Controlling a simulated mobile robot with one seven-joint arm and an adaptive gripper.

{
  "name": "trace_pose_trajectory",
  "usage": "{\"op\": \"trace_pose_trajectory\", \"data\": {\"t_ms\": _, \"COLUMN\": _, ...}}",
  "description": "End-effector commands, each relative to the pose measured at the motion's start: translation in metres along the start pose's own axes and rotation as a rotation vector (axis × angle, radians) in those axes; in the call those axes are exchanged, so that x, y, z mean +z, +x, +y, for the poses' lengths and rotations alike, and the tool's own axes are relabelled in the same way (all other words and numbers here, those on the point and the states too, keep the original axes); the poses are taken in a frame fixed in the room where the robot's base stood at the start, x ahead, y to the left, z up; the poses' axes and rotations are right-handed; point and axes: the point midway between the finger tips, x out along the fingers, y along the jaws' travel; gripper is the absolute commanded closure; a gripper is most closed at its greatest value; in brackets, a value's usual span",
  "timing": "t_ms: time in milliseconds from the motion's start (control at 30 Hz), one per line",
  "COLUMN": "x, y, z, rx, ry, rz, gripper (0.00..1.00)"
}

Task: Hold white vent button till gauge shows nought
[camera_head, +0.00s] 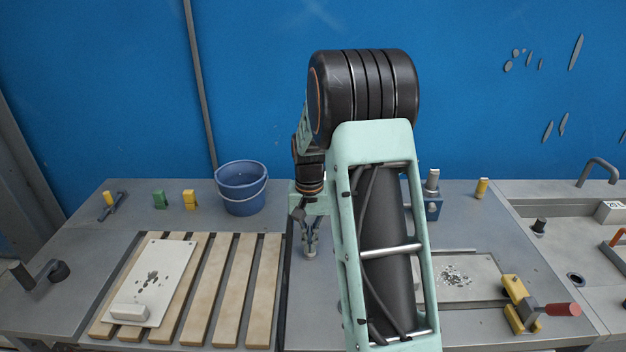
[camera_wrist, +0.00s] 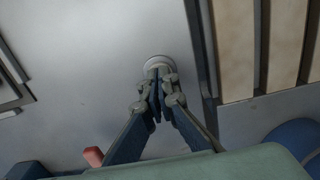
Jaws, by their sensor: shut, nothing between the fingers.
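My gripper (camera_head: 310,243) points down at the table, left of my arm's big forearm link. In the wrist view my gripper (camera_wrist: 157,72) has its fingers together with nothing between them. A pale round button (camera_wrist: 158,62) lies right under the fingertips, which cover part of it. It also shows as a small light disc below the fingers in the head view (camera_head: 310,256). I cannot tell whether the tips press it or only hover just above. No gauge face is readable in either view; my arm hides part of the table.
A slatted wooden rack (camera_head: 232,290) with a pale panel (camera_head: 160,275) is at left. A blue bucket (camera_head: 241,190) stands behind.

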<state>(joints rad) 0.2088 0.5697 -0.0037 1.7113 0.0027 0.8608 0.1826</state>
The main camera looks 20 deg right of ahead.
Motion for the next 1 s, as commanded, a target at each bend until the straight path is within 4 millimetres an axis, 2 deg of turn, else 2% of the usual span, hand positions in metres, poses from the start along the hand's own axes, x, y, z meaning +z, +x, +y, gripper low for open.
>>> {"op": "trace_pose_trajectory", "data": {"t_ms": 633, "x": 0.0, "y": -0.066, "z": 0.0, "rx": 0.0, "ry": 0.0, "rz": 0.001, "gripper": 1.0}}
{"op": "trace_pose_trajectory", "data": {"t_ms": 1000, "x": 0.0, "y": -0.068, "z": 0.0, "rx": 0.0, "ry": 0.0, "rz": 0.0, "gripper": 1.0}}
